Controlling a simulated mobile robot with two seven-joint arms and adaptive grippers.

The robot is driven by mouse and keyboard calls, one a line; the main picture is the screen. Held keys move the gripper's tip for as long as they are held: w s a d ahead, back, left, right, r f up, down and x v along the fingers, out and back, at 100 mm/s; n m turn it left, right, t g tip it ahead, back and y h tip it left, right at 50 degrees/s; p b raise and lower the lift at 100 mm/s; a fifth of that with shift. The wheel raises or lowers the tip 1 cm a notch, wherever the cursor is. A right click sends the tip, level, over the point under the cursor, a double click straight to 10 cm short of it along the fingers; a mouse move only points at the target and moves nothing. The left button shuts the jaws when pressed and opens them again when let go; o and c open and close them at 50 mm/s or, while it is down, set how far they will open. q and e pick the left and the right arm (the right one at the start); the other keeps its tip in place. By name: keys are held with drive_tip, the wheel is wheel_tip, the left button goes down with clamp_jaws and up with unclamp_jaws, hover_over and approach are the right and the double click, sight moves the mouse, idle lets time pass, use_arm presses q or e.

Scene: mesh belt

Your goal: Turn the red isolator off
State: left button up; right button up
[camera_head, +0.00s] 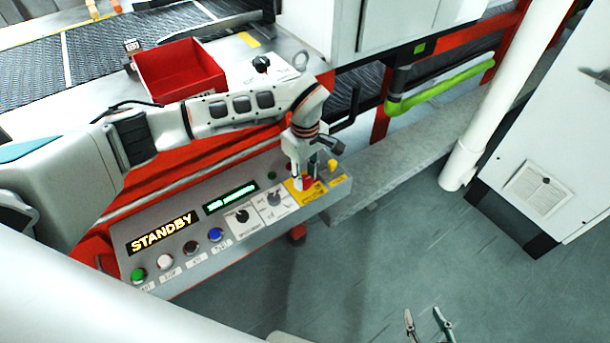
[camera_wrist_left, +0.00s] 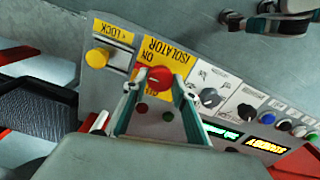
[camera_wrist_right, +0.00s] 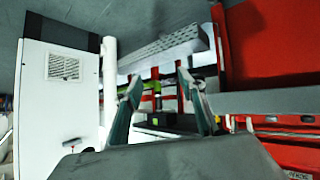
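The red isolator knob (camera_wrist_left: 155,79) sits on a yellow plate (camera_wrist_left: 166,52) at the end of the grey control panel; the plate's ON and ISOLATOR lettering is readable in the left wrist view. In the head view the knob (camera_head: 308,184) is partly hidden by my left gripper (camera_head: 308,168). My left gripper (camera_wrist_left: 155,85) is open, with one finger on each side of the knob; I cannot tell whether they touch it. The knob's pointer direction is unclear. My right gripper (camera_head: 425,316) is open and empty, low over the floor, away from the panel; it shows in the right wrist view (camera_wrist_right: 159,78).
Beside the isolator are a yellow lock knob (camera_wrist_left: 97,58) and a black selector (camera_wrist_left: 210,98). The panel also has lit displays, one reading STANDBY (camera_head: 162,233), and several coloured buttons. A red bin (camera_head: 180,72) stands behind. A white post (camera_head: 490,110) rises at the right.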

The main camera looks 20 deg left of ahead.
use_arm(q)
drive_tip(key=shift+r+n+p, duration=0.15)
drive_tip(key=shift+n+p, duration=0.35)
drive_tip(key=shift+n, duration=0.2)
drive_tip(key=n+p, duration=0.2)
drive_tip(key=n, duration=0.1)
drive_tip(key=n+p, duration=0.1)
drive_tip(key=n, duration=0.3)
drive_tip(key=n+p, duration=0.1)
drive_tip(key=n, duration=0.2)
drive_tip(key=shift+n+p, duration=0.3)
drive_tip(key=n, duration=0.2)
drive_tip(key=shift+n+p, duration=0.3)
drive_tip(key=shift+p, duration=0.1)
drive_tip(key=shift+n+p, duration=0.4)
drive_tip(key=shift+n, duration=1.2)
drive_tip(key=o, duration=1.1)
